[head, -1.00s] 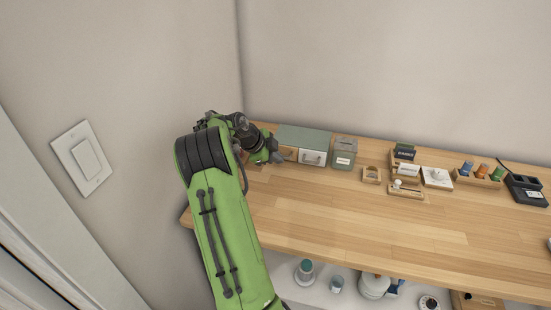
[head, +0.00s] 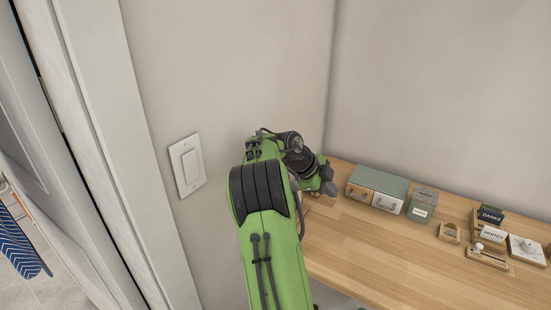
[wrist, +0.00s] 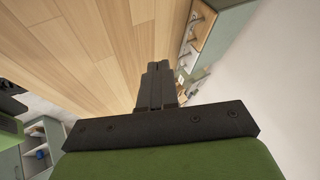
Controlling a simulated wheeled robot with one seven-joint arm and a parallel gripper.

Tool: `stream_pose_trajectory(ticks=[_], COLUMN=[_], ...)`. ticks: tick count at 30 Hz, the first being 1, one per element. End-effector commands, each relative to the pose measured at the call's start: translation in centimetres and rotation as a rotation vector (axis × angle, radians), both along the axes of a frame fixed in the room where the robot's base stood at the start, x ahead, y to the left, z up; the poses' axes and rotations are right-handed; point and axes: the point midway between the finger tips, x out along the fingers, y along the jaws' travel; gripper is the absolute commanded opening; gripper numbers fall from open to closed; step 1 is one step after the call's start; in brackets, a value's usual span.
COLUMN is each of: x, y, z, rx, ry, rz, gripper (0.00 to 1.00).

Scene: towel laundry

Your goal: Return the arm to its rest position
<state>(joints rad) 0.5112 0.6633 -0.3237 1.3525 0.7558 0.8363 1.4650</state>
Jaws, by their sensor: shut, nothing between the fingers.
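My green and black arm reaches up from the bottom of the head view and bends over the left end of the wooden table. My gripper (head: 326,188) is near the table's back left corner, just left of the small drawer box. In the wrist view my gripper (wrist: 158,70) shows black fingers pressed together with nothing between them. The table top (wrist: 85,40) lies beyond them.
The wall with a light switch (head: 187,165) is close on the arm's left. A drawer box (head: 377,187), a grey-green box (head: 422,206) and small labelled holders line the back of the wooden table (head: 390,255). The table's front is clear. A striped towel (head: 22,245) hangs far left.

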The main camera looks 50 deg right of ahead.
Motion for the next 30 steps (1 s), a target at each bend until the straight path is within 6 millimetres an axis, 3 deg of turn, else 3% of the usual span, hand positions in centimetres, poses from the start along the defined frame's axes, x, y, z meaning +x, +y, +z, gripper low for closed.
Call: stream_pose_trajectory(ticks=[8, 11, 14, 16, 20, 24, 27, 30], x=[0.1, 1.3, 3.2, 3.9, 3.3, -0.3, -3.9, -6.8], y=[0.2, 2.7, 8.6, 13.7, 23.4, 33.3, 38.8, 42.1], z=[0.1, 1.9, 5.0, 6.9, 9.7, 10.9, 10.5, 9.5], rx=[0.006, 0.066, 0.176, 0.240, 0.283, 0.216, 0.114, 0.011], ry=[-0.001, 0.003, 0.028, 0.063, 0.155, 0.307, 0.440, 0.555], rz=[0.014, 0.158, 0.496, 0.785, 1.340, 1.940, 2.312, 2.558], gripper=[0.00, 0.00, 0.00, 0.00, 0.00, 0.00, 0.00, 0.00])
